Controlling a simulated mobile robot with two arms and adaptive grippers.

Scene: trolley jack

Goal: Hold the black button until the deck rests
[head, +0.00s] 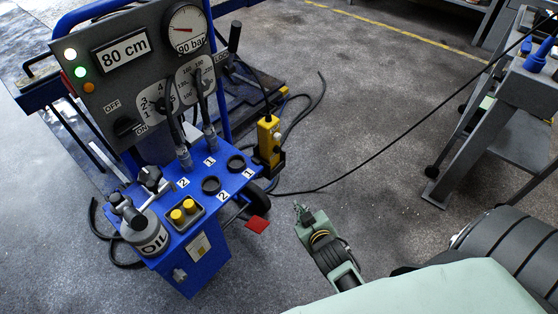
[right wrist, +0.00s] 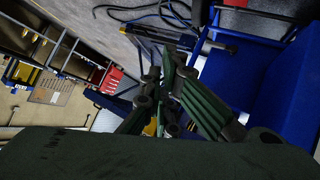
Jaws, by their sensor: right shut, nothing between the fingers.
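A yellow pendant box (head: 268,140) stands upright at the right edge of the blue control cart (head: 200,268) in the head view. A pale button shows on its face; a darker spot below it may be the black button, but it is too small to tell. My right gripper (head: 301,208) is shut and empty, below and to the right of the pendant, apart from it. Its green fingers also show close together in the right wrist view (right wrist: 168,72). The cart's display panel (head: 125,50) reads 80 cm, and the gauge (head: 187,28) is marked 90 bar. I cannot clearly make out the deck. My left gripper is not in view.
An oil can (head: 147,236), two yellow buttons (head: 183,210) and black levers (head: 205,110) crowd the cart top. A red plate (head: 257,224) juts from its side. A cable crosses the floor. A grey bench (head: 490,130) stands right; the floor between is mostly clear.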

